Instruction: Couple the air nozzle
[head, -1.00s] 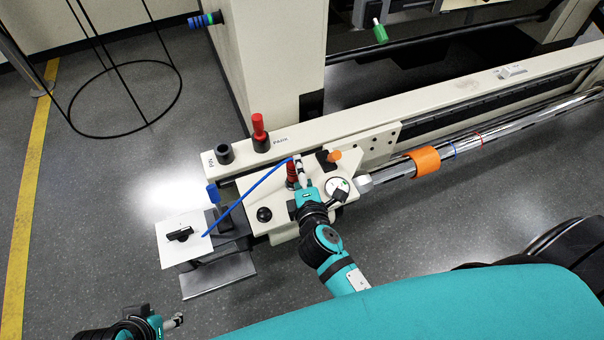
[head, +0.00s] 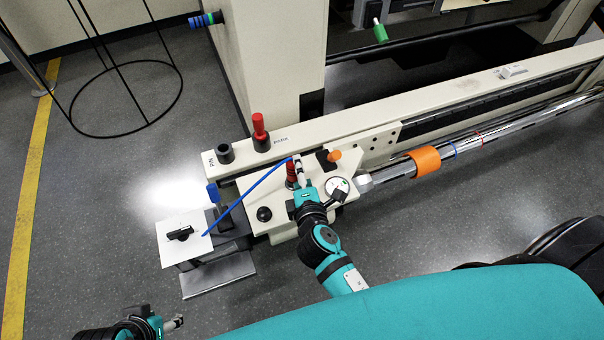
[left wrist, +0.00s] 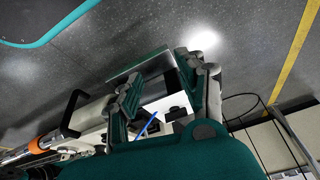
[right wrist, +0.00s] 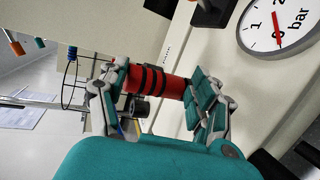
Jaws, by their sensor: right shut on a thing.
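A red cylinder with black bands, which looks like the air nozzle (right wrist: 158,82), lies between the fingers of my right gripper (right wrist: 158,90) in the right wrist view. That gripper is shut on it. In the head view the red piece (head: 291,172) shows beside my right gripper over the beige plate (head: 262,191). A blue hose (head: 250,192) runs from the white box (head: 185,240) to near it. Whether its end is seated in anything is hidden. My left gripper (head: 175,323) is at the lower left, away from the plate; its fingers (left wrist: 168,98) are spread and empty.
A red-topped post (head: 259,130) and a black ring socket (head: 225,152) stand on the beige rail. An orange sleeve (head: 425,161) sits on the chrome bar.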

